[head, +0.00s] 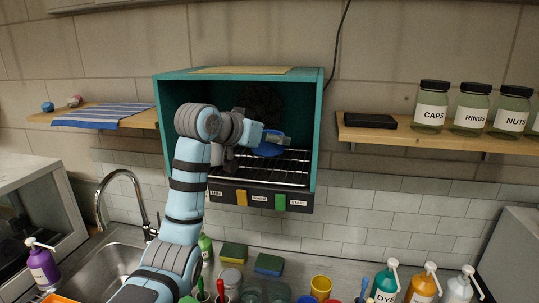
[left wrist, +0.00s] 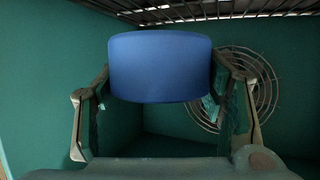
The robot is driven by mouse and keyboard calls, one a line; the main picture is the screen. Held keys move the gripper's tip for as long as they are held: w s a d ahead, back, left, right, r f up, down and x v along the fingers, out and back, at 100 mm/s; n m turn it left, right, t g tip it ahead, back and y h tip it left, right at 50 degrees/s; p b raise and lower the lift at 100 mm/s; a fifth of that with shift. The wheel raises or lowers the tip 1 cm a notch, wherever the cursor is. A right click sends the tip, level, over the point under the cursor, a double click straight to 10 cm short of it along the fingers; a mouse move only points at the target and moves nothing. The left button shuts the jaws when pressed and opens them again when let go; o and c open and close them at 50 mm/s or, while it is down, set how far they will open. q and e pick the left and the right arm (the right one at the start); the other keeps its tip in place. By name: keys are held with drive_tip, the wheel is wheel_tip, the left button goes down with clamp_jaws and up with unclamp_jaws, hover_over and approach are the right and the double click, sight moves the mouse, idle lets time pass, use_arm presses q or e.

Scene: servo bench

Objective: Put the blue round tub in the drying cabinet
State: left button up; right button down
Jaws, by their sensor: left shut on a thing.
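The blue round tub (left wrist: 160,68) is between the two fingers of my left gripper (left wrist: 162,85), which is shut on it. In the head view the tub (head: 268,148) is inside the open teal drying cabinet (head: 318,130), above its wire rack (head: 290,170). My left gripper (head: 262,139) reaches into the cabinet and partly hides the tub. I cannot tell whether the tub touches the rack. My right gripper is not in view.
The cabinet's control strip (head: 260,201) runs below the rack. A right shelf (head: 390,135) holds jars and a black box (head: 370,121). A striped cloth (head: 90,115) lies on the left shelf. Bottles, sponges and pots crowd the counter below, beside the sink (head: 105,262).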

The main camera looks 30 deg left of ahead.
sight(268, 155)
use_arm(q)
drive_tip(key=f, duration=0.4)
drive_tip(key=shift+s+d+f, duration=0.1)
drive_tip(key=shift+s+f, duration=0.05)
drive_tip(key=shift+s, duration=0.1)
drive_tip(key=shift+w+f, duration=0.25)
drive_tip(key=shift+w, duration=0.1)
drive_tip(key=o, duration=1.3)
drive_tip(key=shift+o, duration=0.2)
drive_tip(key=shift+s+r, duration=0.1)
drive_tip(key=shift+s, duration=0.1)
drive_tip(key=b+v, duration=0.3)
drive_tip(key=v, duration=0.9)
